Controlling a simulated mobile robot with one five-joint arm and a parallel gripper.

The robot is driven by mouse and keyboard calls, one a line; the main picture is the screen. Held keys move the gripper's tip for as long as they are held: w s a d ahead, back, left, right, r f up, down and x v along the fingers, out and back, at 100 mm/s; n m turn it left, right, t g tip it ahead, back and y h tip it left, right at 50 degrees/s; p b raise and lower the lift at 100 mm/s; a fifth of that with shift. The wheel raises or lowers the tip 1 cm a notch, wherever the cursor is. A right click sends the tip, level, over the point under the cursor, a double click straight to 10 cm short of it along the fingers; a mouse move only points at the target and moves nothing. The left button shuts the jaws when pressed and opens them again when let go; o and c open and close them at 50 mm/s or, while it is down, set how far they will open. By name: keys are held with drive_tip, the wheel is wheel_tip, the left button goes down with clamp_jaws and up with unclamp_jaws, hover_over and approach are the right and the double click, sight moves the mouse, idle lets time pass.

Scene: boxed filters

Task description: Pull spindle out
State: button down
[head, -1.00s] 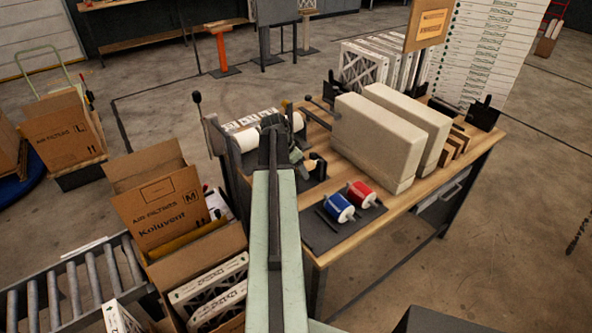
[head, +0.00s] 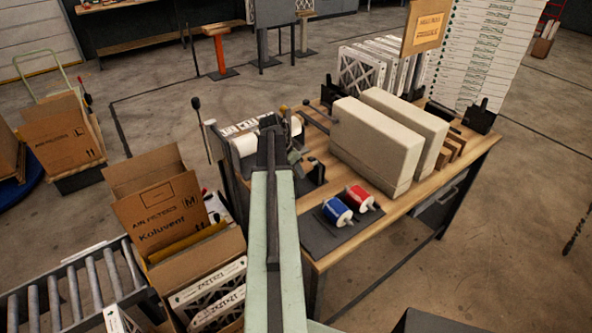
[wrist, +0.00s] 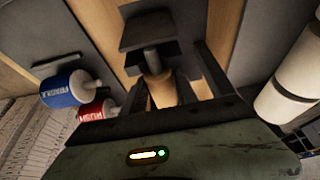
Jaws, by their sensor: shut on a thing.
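My gripper (wrist: 172,72) shows in the wrist view, its two dark fingers on either side of a tan, round piece with a dark grey shaft. I take this piece to be the spindle (wrist: 161,92); the fingers are shut on it. A grey block with a flat plate (wrist: 150,30) sits just beyond the shaft; I cannot tell whether they are still joined. In the head view my arm and wrist hide the spindle, and a small black part (head: 318,172) shows right of the wrist.
A blue roll (head: 337,211) and a red roll (head: 358,198) lie on a dark mat (head: 338,236) at the bench's near edge. Large beige blocks (head: 372,150) stand behind. A white roll (head: 244,145) is left of my wrist. An open filter carton (head: 168,215) stands lower left.

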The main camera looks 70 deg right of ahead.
drive_tip(key=shift+r+p, duration=2.2)
drive_tip(key=shift+r, duration=0.15)
drive_tip(key=shift+r, duration=0.1)
wheel_tip(320, 180, up, 9)
drive_tip(key=p, duration=0.9)
drive_tip(key=shift+f, duration=0.25)
